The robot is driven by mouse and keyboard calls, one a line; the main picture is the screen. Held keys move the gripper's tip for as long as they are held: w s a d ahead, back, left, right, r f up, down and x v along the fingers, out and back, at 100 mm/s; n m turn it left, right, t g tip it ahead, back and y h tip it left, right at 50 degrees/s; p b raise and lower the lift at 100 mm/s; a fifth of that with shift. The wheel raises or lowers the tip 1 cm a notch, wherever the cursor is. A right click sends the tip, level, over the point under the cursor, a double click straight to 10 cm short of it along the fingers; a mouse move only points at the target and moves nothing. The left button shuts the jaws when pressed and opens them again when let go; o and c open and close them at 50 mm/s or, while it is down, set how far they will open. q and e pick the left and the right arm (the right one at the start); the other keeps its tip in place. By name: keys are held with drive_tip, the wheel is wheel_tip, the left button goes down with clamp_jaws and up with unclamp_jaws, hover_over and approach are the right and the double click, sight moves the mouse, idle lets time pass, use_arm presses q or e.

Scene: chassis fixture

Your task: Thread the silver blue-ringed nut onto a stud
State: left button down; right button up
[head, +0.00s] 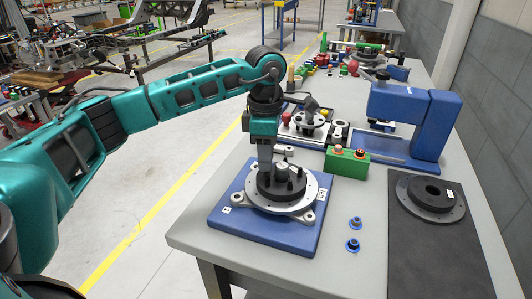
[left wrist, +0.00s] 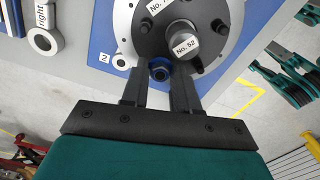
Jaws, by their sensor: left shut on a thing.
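My left gripper (head: 264,178) points down at the left part of a black hub (head: 274,196). It is shut on a silver nut with a blue ring (left wrist: 160,70), which shows between the fingertips in the left wrist view (left wrist: 160,82). The nut is at the hub's edge; a stud under it is hidden, so I cannot tell whether it is threaded. Dark studs (left wrist: 218,26) stand around a central silver cap (left wrist: 183,40) marked "No. 52". The hub sits on a silver flange (head: 308,192) on a blue plate (head: 245,226). My right gripper is not in view.
Two more blue-ringed nuts (head: 355,222) (head: 352,244) lie on the grey table right of the plate. A green block with buttons (head: 346,168), a blue press-like fixture (head: 440,120) and a black mat with a dark flanged ring (head: 430,196) stand further right.

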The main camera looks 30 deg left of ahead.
use_arm(q)
drive_tip(key=shift+f, duration=0.25)
drive_tip(key=shift+m, duration=1.7)
drive_tip(key=shift+b, duration=0.3)
drive_tip(key=shift+f+m, duration=0.1)
drive_tip(key=shift+m, duration=1.6)
drive_tip(key=shift+m+b, duration=0.35)
drive_tip(key=shift+m, duration=1.35)
